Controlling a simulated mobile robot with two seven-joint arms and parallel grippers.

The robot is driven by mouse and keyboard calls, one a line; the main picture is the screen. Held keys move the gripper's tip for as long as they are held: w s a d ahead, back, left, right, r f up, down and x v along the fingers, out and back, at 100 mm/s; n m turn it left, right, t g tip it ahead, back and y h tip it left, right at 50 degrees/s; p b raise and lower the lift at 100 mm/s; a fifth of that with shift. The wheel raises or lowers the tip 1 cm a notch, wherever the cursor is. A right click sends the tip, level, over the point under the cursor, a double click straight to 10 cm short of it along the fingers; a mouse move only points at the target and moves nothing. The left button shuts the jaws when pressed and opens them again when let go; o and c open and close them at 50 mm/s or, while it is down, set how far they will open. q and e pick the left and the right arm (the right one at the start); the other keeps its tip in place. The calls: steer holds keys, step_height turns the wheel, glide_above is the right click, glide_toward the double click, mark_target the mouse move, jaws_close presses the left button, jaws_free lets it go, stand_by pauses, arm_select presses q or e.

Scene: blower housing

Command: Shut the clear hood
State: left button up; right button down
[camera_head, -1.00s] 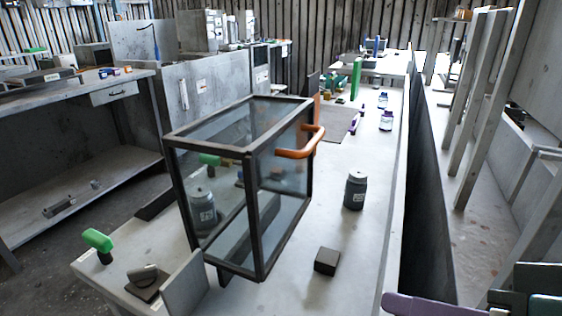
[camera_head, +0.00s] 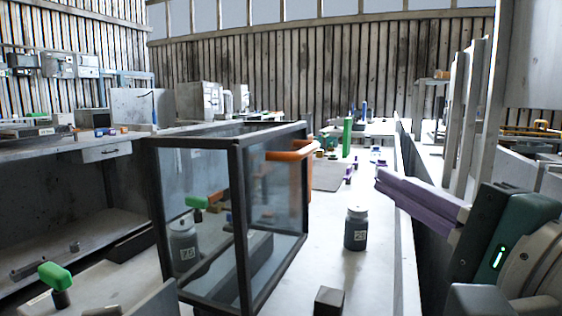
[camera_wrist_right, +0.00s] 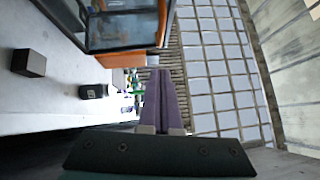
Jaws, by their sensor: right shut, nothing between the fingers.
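The clear hood (camera_head: 232,210) is a dark-framed box with glass panes on the bench, in the middle of the head view. It has an orange handle (camera_head: 303,168) on its right side. In the right wrist view, part of the hood (camera_wrist_right: 122,30) shows at the top, with orange along its edge. My right gripper (camera_head: 385,180) has purple fingers that are shut and empty. It is to the right of the hood, apart from the handle. The right gripper fingers (camera_wrist_right: 161,88) point up the wrist view. My left gripper is not in view.
A grey jar (camera_head: 356,230) and a dark block (camera_head: 328,301) stand on the bench (camera_head: 380,270) right of the hood. A jar (camera_head: 184,245) shows through the glass. A green-headed tool (camera_head: 55,276) is at the front left. A low wall (camera_head: 408,265) edges the bench's right side.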

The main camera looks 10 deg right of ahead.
glide_toward(313, 150)
steer(key=w+d, duration=0.2)
steer(key=w, duration=0.1)
steer(key=shift+w+a+r, duration=0.15)
steer(key=shift+w+a, duration=0.5)
steer(key=shift+a, duration=0.15)
steer(key=shift+w+a+r, duration=0.2)
steer(key=shift+w+a, duration=0.45)
steer(key=shift+a, duration=0.1)
